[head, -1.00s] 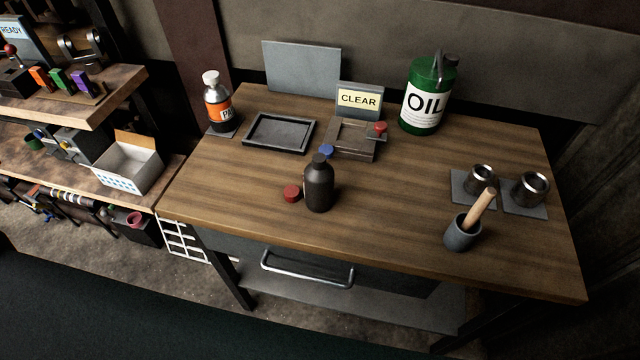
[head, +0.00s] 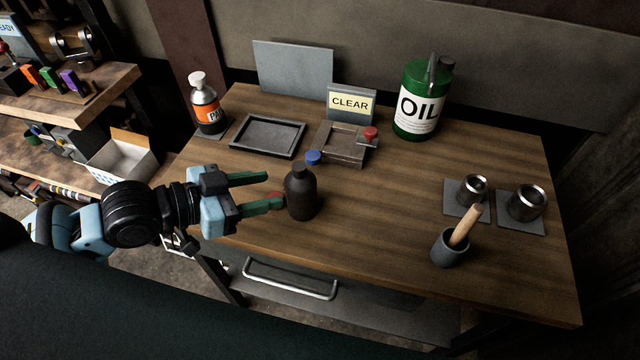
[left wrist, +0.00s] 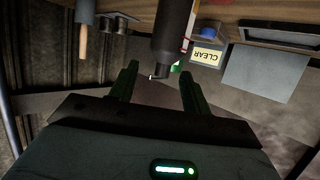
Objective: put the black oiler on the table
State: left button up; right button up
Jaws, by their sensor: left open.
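The black oiler, a dark bottle with a narrow capped neck (head: 301,196), stands upright on the wooden table (head: 370,230) near its front left part. In the left wrist view the dark bottle (left wrist: 175,32) shows upside down, just beyond and between the fingertips. My left gripper (head: 272,189) comes in from the left with its green fingers open and pointing at the bottle; it also shows in the left wrist view (left wrist: 159,70). The fingers hold nothing. Whether the nearer fingertip touches the bottle I cannot tell. My right gripper is not in view.
Behind the bottle are a blue knob (head: 313,157), a wooden fixture (head: 340,155), a black tray (head: 267,153) and a CLEAR sign (head: 350,103). A green oil can (head: 415,125) stands at the back. The table's middle is clear.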

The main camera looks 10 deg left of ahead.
aim_at(293, 170)
pick_arm(q)
jog(key=shift+w+d+r, duration=0.2)
jog(key=shift+w+r, duration=0.5)
jog(key=shift+w+d+t+h, duration=0.3)
jog(key=shift+w+d, duration=0.3)
jog(key=shift+w, duration=0.15)
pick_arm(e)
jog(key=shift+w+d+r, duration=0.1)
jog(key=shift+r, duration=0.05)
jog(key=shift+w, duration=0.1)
